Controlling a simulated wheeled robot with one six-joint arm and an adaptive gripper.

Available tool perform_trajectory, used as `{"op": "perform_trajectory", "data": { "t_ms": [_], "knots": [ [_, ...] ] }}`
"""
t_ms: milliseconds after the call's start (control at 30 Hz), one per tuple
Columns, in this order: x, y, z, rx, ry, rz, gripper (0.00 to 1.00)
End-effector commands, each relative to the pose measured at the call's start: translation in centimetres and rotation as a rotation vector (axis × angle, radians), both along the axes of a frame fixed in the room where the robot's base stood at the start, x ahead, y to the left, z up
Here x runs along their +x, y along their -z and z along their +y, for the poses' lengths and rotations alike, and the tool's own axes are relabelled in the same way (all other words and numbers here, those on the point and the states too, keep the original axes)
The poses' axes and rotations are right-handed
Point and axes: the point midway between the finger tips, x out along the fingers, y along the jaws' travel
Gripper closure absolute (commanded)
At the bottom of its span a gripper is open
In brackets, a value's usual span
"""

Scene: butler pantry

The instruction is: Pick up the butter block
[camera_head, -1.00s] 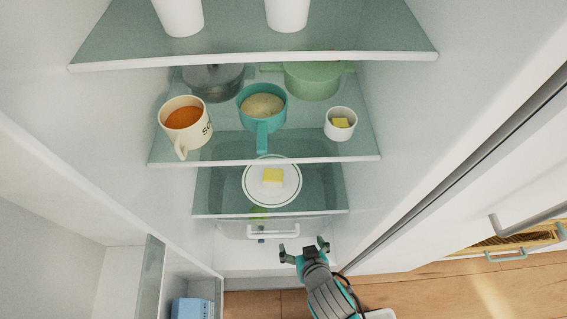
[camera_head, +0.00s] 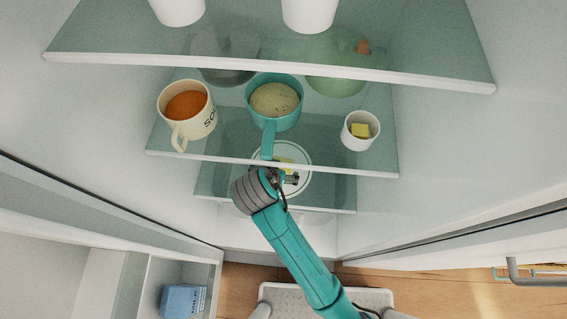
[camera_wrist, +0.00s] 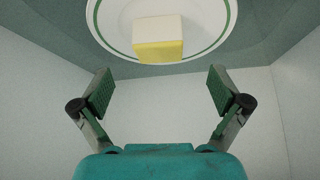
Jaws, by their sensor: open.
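The yellow butter block (camera_wrist: 158,42) lies on a white plate with a green ring (camera_wrist: 226,12) on the lower fridge shelf. In the head view the butter block (camera_head: 285,163) is partly hidden behind my wrist, and the plate (camera_head: 306,157) shows beside it. My gripper (camera_wrist: 160,90) is open and empty. In the wrist view its two fingers are spread to either side, below the block in the picture and apart from it. In the head view my gripper (camera_head: 290,180) is at the plate's front, largely hidden by my wrist.
The shelf above holds a mug of orange soup (camera_head: 187,105), a teal saucepan (camera_head: 272,120) whose handle reaches forward above the plate, and a white ramekin (camera_head: 360,143) with another yellow piece. White side walls flank the shelves. A blue milk carton (camera_head: 184,300) sits lower left.

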Motion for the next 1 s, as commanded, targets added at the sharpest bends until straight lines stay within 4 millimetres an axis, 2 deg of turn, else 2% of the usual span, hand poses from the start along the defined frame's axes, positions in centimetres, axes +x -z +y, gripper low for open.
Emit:
{"op": "perform_trajectory", "data": {
  "t_ms": [100,367,700,1000],
  "knots": [
    [0.9,1.4,-0.3,-0.001,0.001,0.001,0.01],
    [1.9,2.8,-0.5,-0.001,0.001,-0.001,0.01],
    [4.4,6.2,-1.2,0.0,0.0,0.0,0.01],
    [4.6,6.5,-1.2,0.001,-0.001,-0.001,0.01]
  ]
}}
